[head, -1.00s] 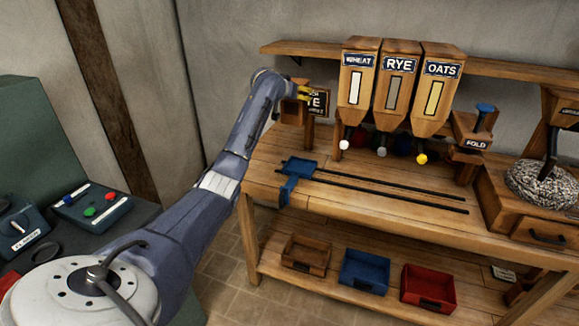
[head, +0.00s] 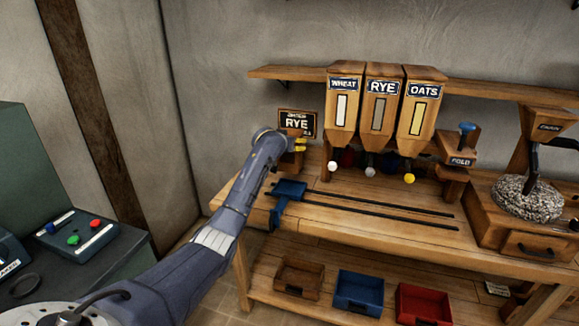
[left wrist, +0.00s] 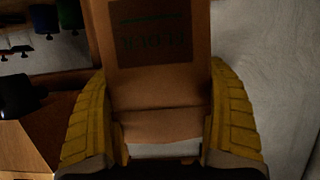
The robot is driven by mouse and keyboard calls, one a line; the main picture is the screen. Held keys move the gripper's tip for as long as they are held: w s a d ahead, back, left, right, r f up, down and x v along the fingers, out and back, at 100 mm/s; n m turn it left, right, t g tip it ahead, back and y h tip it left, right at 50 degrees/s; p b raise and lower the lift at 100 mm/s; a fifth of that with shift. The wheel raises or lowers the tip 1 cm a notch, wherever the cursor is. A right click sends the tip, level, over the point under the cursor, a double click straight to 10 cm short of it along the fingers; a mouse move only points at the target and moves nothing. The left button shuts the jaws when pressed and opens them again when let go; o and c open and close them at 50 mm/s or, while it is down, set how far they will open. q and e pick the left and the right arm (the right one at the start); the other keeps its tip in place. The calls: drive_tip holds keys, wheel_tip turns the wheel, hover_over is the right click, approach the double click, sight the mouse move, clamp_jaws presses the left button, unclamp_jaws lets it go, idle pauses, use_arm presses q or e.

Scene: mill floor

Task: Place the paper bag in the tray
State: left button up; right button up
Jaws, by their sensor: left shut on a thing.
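The brown paper bag (left wrist: 160,85) fills the middle of the left wrist view, with a dark printed panel on its face. The yellow fingers of my left gripper (left wrist: 160,135) are shut on it from both sides. In the head view my left gripper (head: 299,146) is at the bench's far left end, below the RYE sign, with the bag (head: 289,161) small and partly hidden. A blue tray-like carriage (head: 289,188) sits at the left end of two dark rails, just below the bag in the picture. My right gripper is not in view.
WHEAT, RYE and OATS hoppers (head: 381,100) stand right of the gripper, with coloured knobs below. A RYE sign (head: 297,123) is on the wall. Brown (head: 298,277), blue (head: 358,292) and red (head: 424,304) bins sit on the lower shelf.

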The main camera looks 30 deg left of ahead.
sight(290, 164)
use_arm(q)
drive_tip(key=shift+f, duration=4.8)
drive_tip(key=shift+f, duration=0.15)
drive_tip(key=o, duration=1.2)
drive_tip(key=shift+o, duration=0.2)
